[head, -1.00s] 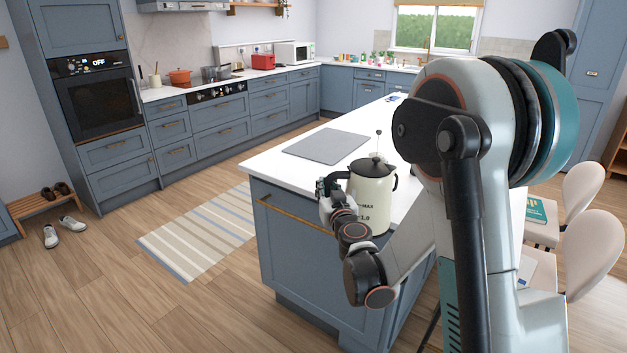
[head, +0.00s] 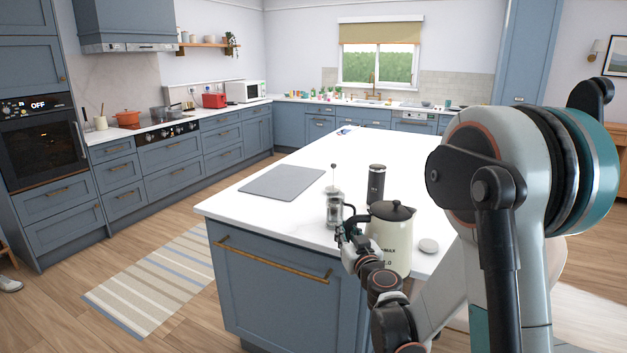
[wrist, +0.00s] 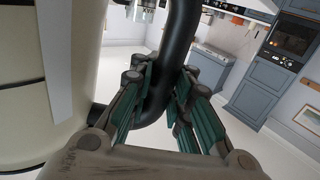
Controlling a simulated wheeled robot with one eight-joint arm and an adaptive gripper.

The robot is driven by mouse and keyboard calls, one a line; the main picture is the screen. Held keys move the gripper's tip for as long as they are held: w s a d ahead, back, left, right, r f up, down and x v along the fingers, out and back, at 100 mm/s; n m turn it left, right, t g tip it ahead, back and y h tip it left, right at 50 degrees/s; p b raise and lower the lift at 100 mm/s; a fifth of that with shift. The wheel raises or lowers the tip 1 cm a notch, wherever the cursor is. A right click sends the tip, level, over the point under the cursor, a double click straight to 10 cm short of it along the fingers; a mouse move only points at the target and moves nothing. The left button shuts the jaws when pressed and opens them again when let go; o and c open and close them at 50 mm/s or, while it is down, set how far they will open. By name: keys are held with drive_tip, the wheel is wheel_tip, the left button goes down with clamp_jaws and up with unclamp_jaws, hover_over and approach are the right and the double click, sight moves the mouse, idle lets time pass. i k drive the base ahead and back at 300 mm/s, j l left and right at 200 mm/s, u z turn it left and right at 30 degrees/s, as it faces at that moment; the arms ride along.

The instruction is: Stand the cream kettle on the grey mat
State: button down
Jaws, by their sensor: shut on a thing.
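The cream kettle (head: 391,240) with a black lid and handle is upright in my gripper, at the island's near right edge in the head view. My gripper (head: 347,229) is shut on the kettle's black handle. In the wrist view the gripper's green-padded fingers (wrist: 160,105) are on either side of the dark handle (wrist: 178,60), and the cream body (wrist: 35,95) fills the left. I cannot tell whether the kettle's base touches anything. The grey mat (head: 283,182) lies flat and bare on the white island top, to the left of and beyond the kettle.
A glass cafetiere (head: 334,208) stands just beyond my gripper, with a dark cylinder (head: 376,183) behind the kettle. A small grey disc (head: 428,246) lies to the kettle's right. The white worktop (head: 300,225) around the mat is largely clear.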

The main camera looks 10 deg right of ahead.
sight(272, 180)
drive_tip(key=j+z, duration=0.35)
drive_tip(key=i+j+z, duration=0.1)
drive_tip(key=z, duration=0.2)
drive_tip(key=j+z, duration=0.2)
drive_tip(key=j, duration=0.45)
drive_tip(key=j+z, duration=0.2)
drive_tip(key=j, duration=0.4)
drive_tip(key=k, duration=0.05)
